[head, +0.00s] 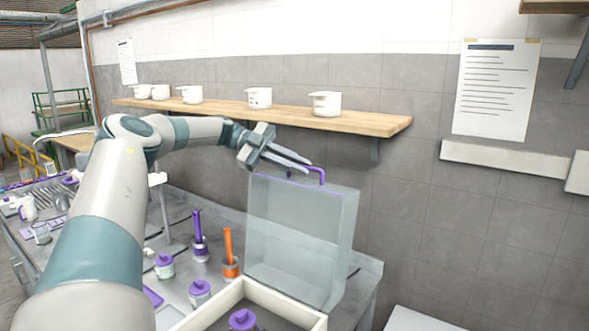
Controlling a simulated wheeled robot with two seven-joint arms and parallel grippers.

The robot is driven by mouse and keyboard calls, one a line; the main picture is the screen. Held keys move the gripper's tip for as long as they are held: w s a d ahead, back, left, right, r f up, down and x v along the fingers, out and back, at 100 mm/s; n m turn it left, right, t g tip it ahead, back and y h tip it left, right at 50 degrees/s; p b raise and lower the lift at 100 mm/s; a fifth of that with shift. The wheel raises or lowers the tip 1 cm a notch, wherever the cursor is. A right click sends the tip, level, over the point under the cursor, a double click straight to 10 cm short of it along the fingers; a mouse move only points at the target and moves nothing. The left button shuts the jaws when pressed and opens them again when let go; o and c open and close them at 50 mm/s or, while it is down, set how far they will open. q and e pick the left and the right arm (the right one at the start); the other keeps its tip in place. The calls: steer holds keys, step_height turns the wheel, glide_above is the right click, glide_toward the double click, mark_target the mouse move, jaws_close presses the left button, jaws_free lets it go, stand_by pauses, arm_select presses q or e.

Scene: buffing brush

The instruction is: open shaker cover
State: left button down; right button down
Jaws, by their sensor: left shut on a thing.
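The shaker cover (305,240) is a clear, box-shaped cover with a purple handle (322,174) on its top edge. It stands upright at the right end of the metal table, behind a pale-walled tray. My left gripper (308,166) reaches in from the left above the cover, with its fingers at the purple handle. It is shut on the handle. The fingertips partly hide the handle's left part. My right gripper is not in view.
The pale-walled tray (285,296) holds a purple-lidded jar (242,319). Several small jars and brush holders (230,266) stand left of the cover. A wooden shelf (270,113) with white pots is on the wall behind.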

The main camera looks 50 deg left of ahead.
arm_select(q)
steer(key=shift+w, duration=0.25)
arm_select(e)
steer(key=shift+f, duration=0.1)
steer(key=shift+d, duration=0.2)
arm_select(q)
steer(key=c, duration=1.8)
jaws_free()
steer(key=shift+c, duration=0.2)
steer(key=shift+s, duration=0.1)
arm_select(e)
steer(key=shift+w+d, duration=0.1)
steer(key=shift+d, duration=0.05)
arm_select(q)
steer(key=shift+a, duration=0.15)
